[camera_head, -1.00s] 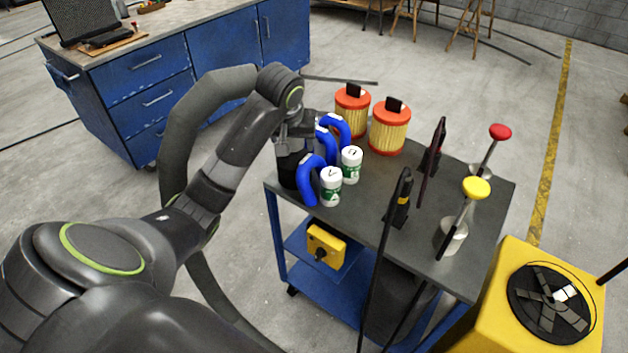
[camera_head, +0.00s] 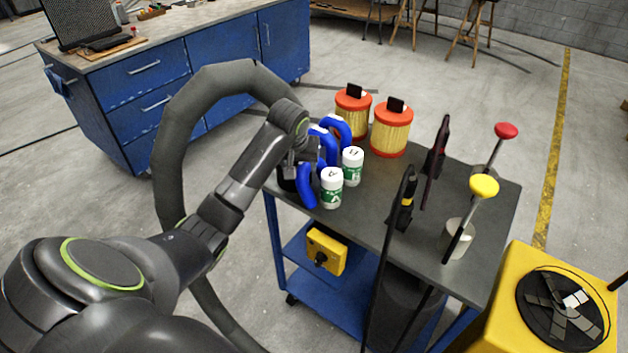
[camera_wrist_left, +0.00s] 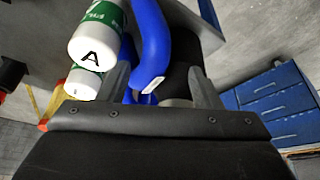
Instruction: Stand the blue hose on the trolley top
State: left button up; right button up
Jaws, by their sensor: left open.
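Blue bent hoses stand at the left end of the trolley top (camera_head: 379,205). The nearest blue hose (camera_head: 307,190) has its upper bend partly hidden by my left gripper (camera_head: 302,160). Two more blue hoses (camera_head: 328,146) (camera_head: 342,129) stand just behind it. In the left wrist view, my open left gripper (camera_wrist_left: 157,88) has a finger on either side of a blue hose (camera_wrist_left: 152,40); I cannot tell whether they touch it. A dark cylinder (camera_wrist_left: 180,72) lies beside that hose. My right gripper is not in view.
White-and-green bottles (camera_head: 331,188) (camera_head: 352,166) stand close to the hoses; one (camera_wrist_left: 95,42) is right beside a finger. Orange-and-yellow filters (camera_head: 390,130) stand behind. Tools and a cup (camera_head: 457,240) occupy the right side. The trolley's middle has bare room.

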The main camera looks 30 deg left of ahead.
aim_at(302, 171)
pick_arm(q)
jog(key=shift+d+p+x, duration=0.15)
jog(key=shift+p+x, duration=0.05)
jog(key=shift+x, duration=1.05)
jog(key=shift+d+p+x, duration=0.15)
jog(key=shift+p+x, duration=0.05)
jog(key=shift+x, duration=1.05)
grip_shut()
